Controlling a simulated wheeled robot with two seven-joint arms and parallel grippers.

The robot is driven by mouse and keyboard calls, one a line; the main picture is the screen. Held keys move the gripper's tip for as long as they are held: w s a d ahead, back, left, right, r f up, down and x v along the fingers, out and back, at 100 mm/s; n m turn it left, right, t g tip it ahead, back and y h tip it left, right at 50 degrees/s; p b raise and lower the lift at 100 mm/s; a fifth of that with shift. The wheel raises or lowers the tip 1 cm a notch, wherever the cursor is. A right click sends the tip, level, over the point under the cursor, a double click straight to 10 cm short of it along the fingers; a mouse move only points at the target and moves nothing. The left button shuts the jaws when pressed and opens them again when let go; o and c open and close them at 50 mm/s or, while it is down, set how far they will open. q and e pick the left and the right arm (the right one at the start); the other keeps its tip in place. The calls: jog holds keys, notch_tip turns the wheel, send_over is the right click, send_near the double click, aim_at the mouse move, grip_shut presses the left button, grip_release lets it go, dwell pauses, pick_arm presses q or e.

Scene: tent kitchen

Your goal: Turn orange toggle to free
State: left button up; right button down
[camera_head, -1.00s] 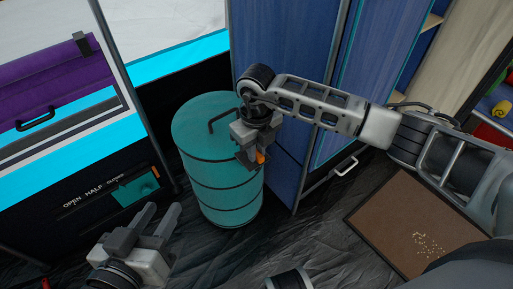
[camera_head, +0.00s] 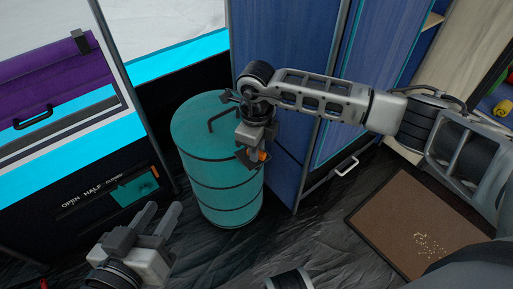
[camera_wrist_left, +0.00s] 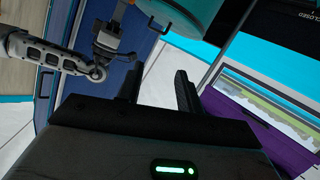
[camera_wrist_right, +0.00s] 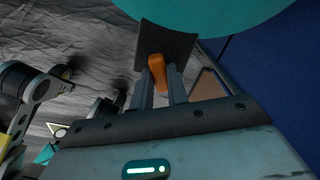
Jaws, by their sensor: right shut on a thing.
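The orange toggle (camera_head: 262,156) shows at the fingertips of my right gripper (camera_head: 251,157), in front of the teal barrel. In the right wrist view the toggle (camera_wrist_right: 158,72) stands upright between the two fingers of my right gripper (camera_wrist_right: 160,85), with a dark plate (camera_wrist_right: 166,40) behind it. The gripper is shut on the toggle. Any marking for free on the plate cannot be read. My left gripper (camera_head: 156,222) is open and empty at the lower left, apart from the barrel. Its two fingers show spread in the left wrist view (camera_wrist_left: 158,88).
The teal barrel (camera_head: 215,190) with a black handle stands by a blue cabinet panel (camera_head: 275,90). A panel marked OPEN, HALF and CLOSED (camera_head: 95,195) is at the left. A brown mat (camera_head: 400,225) with crumbs lies on the dark floor at the right.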

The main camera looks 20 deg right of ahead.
jog(key=n, duration=0.2)
jog(key=shift+n+b, duration=0.35)
jog(key=shift+n, duration=0.05)
jog(key=n+b, duration=0.1)
jog(key=n, duration=0.3)
jog(key=shift+n+b, duration=0.4)
jog(key=shift+n, duration=0.7)
jog(key=shift+n+b, duration=0.35)
jog(key=shift+n, duration=0.85)
pick_arm(q)
jog(key=shift+w+d+r+n+t+h, duration=0.2)
jog(key=shift+d+r+n+t+h, duration=0.35)
jog(key=shift+r+n, duration=0.2)
pick_arm(e)
jog(key=shift+n, duration=0.5)
pick_arm(q)
jog(key=shift+r, duration=0.15)
pick_arm(e)
jog(key=c, duration=1.4)
grip_release()
pick_arm(q)
jog(key=shift+f, duration=0.2)
pick_arm(e)
jog(key=shift+o, duration=0.2)
